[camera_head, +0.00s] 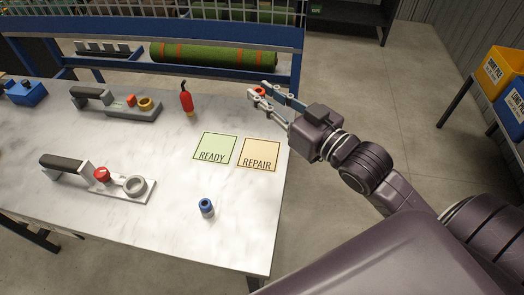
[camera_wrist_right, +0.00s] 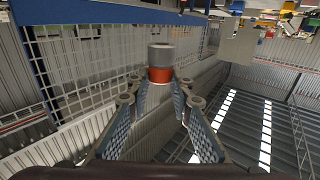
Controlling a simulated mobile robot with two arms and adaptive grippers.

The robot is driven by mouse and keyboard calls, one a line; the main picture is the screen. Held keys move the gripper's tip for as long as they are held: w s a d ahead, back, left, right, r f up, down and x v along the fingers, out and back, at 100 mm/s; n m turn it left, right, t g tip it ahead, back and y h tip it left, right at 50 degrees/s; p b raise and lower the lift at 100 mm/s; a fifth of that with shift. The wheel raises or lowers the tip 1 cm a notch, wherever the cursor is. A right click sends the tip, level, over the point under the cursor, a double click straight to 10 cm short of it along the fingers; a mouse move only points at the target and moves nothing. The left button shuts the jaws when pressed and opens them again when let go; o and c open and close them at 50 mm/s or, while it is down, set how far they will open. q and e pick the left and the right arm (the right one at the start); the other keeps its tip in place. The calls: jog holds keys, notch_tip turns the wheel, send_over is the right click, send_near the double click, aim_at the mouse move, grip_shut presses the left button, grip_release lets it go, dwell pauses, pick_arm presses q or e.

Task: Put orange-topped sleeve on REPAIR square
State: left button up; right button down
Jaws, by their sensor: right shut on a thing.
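My right gripper (camera_head: 262,88) is shut on the orange-topped sleeve (camera_head: 259,92) and holds it above the far right part of the table. In the right wrist view the sleeve (camera_wrist_right: 160,57) sits between the fingertips, with a grey part and an orange-red part showing. The tan REPAIR square (camera_head: 259,154) lies flat near the table's right edge, below the gripper in the picture, and looks empty. My left gripper is not in view.
The green READY square (camera_head: 215,149) lies left of REPAIR. A blue-topped sleeve (camera_head: 206,207) stands at the front. A turf roll (camera_head: 210,56) lies behind.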

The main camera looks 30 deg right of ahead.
notch_tip(320, 180, down, 14)
jog(key=shift+r+b, duration=0.15)
jog(key=shift+b, duration=0.2)
jog(key=shift+f, duration=1.9)
jog(key=shift+f, duration=0.15)
jog(key=c, duration=1.7)
grip_release()
